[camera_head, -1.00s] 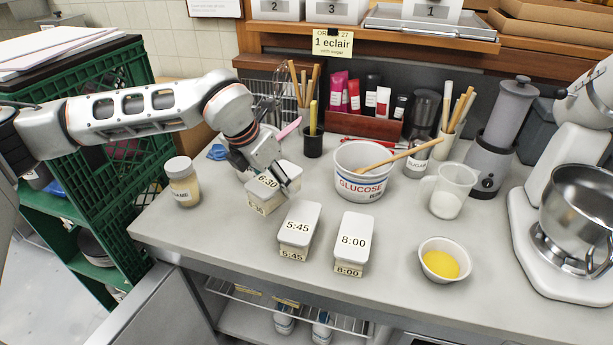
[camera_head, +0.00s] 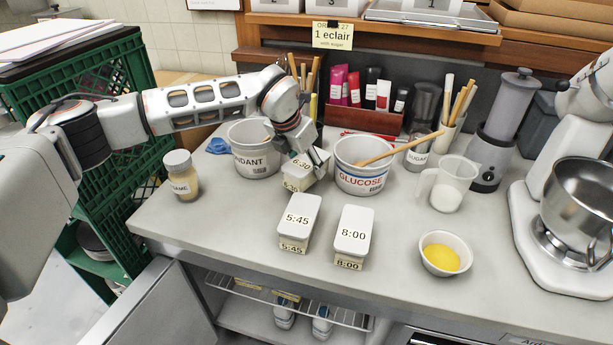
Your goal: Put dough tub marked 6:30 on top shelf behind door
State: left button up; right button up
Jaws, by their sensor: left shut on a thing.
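My left gripper (camera_head: 318,165) is shut on the white dough tub marked 6:30 (camera_head: 293,184), between the FONDANT tub and the GLUCOSE tub. The gripper hides part of its lid. I cannot tell for sure how far it is above the counter. The tubs marked 5:45 (camera_head: 297,222) and 8:00 (camera_head: 353,236) stand in front of it. Below the counter, a grey panel that looks like an open door (camera_head: 165,310) stands at the left of an open space with a wire shelf (camera_head: 290,301). My right gripper is not in view.
The FONDANT tub (camera_head: 245,160) and GLUCOSE tub (camera_head: 362,180) stand close behind. A jar (camera_head: 181,178) is at left; a measuring jug (camera_head: 450,185), yellow-filled bowl (camera_head: 440,240) and mixer (camera_head: 550,220) are at right.

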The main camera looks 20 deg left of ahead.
pick_arm(q)
notch_tip(320, 180, down, 3)
jog(key=shift+f+b, duration=0.1)
jog(key=shift+b, duration=0.5)
jog(key=shift+r, duration=0.2)
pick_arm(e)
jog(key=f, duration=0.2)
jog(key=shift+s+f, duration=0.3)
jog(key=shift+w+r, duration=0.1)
pick_arm(q)
jog(key=o, duration=1.3)
jog(key=shift+f, duration=0.15)
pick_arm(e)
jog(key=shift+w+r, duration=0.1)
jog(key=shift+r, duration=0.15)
